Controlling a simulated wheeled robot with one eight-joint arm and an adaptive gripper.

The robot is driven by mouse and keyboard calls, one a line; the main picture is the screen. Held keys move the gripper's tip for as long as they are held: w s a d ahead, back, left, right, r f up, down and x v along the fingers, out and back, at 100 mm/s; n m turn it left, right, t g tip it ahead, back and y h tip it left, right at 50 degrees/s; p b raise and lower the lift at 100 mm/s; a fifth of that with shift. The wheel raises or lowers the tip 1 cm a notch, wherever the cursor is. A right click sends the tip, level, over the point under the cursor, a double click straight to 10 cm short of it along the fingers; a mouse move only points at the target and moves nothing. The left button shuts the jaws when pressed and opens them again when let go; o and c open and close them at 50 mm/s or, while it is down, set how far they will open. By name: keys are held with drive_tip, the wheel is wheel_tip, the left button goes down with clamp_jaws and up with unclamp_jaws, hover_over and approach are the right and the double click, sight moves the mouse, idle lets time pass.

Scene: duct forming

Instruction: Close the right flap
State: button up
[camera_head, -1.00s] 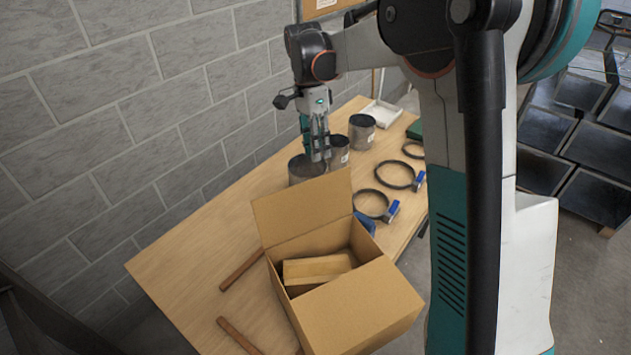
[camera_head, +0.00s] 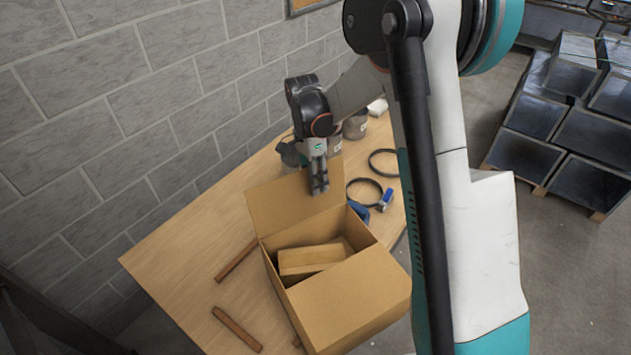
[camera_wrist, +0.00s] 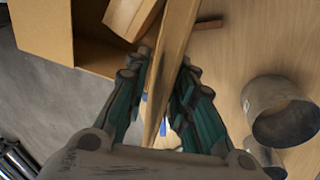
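The open cardboard box (camera_head: 283,272) stands on the table. Its far flap (camera_head: 285,207) stands up and leans outward; a broad panel (camera_head: 355,298) slopes out on the near side. My gripper (camera_head: 318,185) points down at the right end of the raised flap. In the wrist view the flap (camera_wrist: 172,65) runs edge-on between the two fingers of my gripper (camera_wrist: 165,75). The fingers are apart, one on each side, close to the cardboard; whether they touch it is unclear. A smaller cardboard piece (camera_head: 310,259) lies inside the box.
Metal duct pieces (camera_head: 355,125) stand behind my gripper; one (camera_wrist: 280,112) also shows in the wrist view. Black ring clamps (camera_head: 364,191) with blue parts lie right of the flap. Brown bars (camera_head: 236,328) lie on the table (camera_head: 185,265), whose left part is mostly clear.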

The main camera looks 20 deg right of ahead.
drive_tip(key=shift+f, duration=0.1)
clamp_jaws()
drive_tip(key=shift+s, duration=0.15)
